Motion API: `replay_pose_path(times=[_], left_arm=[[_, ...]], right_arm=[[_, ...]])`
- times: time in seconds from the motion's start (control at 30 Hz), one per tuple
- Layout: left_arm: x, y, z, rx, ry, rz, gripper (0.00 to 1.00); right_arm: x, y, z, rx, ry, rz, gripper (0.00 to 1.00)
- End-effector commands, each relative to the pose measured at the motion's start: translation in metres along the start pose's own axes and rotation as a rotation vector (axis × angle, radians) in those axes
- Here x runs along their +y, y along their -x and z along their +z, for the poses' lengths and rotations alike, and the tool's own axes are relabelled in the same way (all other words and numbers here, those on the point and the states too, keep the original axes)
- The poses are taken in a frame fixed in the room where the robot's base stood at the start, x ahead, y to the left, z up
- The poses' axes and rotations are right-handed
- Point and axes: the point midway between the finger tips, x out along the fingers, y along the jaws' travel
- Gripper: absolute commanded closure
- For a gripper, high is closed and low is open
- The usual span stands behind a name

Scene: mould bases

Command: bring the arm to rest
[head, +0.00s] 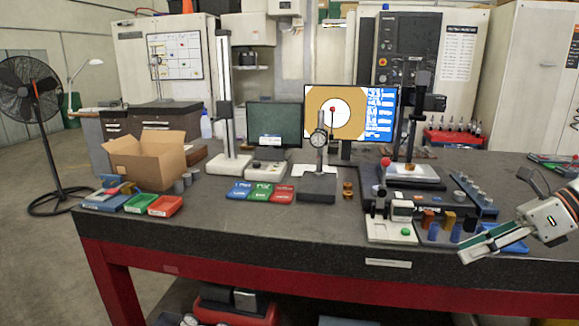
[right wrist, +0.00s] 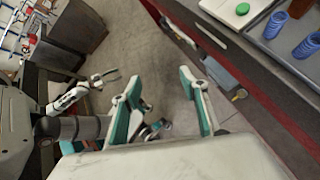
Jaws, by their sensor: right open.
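My right gripper (head: 474,244) is at the right front of the head view, by the front edge of the dark workbench (head: 300,228). Its fingers point left. In the right wrist view its two green-padded fingers (right wrist: 160,77) are spread apart, with only floor between them, and they hold nothing. My left gripper (right wrist: 106,77) seems to show small at the left of the right wrist view, away from the bench; its jaw state is unclear. It is outside the head view.
A dial gauge stand (head: 318,185), cardboard box (head: 146,160) and coloured bins (head: 165,206) stand farther left. Open floor lies before the bench.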

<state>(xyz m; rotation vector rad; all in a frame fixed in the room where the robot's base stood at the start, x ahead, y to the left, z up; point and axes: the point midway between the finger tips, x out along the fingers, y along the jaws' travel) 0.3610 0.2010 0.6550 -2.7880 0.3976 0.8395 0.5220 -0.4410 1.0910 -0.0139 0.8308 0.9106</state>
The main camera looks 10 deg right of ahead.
Motion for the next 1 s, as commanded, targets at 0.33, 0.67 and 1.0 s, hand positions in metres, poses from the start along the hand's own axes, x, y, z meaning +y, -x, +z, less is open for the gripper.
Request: replay_pose_path(times=[0.33, 0.67, 1.0], left_arm=[[0.002, -0.004, 0.011, -0.009, 0.002, 0.002, 0.57], [0.004, -0.008, 0.018, -0.012, 0.003, 0.003, 0.57], [0.005, -0.011, 0.025, -0.015, 0.004, 0.005, 0.57]], right_arm=[[-0.034, -0.101, -0.088, -0.457, -0.67, 0.11, 0.56], [-0.039, -0.196, -0.189, -0.79, -1.419, 0.188, 0.56], [0.019, -0.314, -0.301, -1.0, -2.268, 0.247, 0.56]])
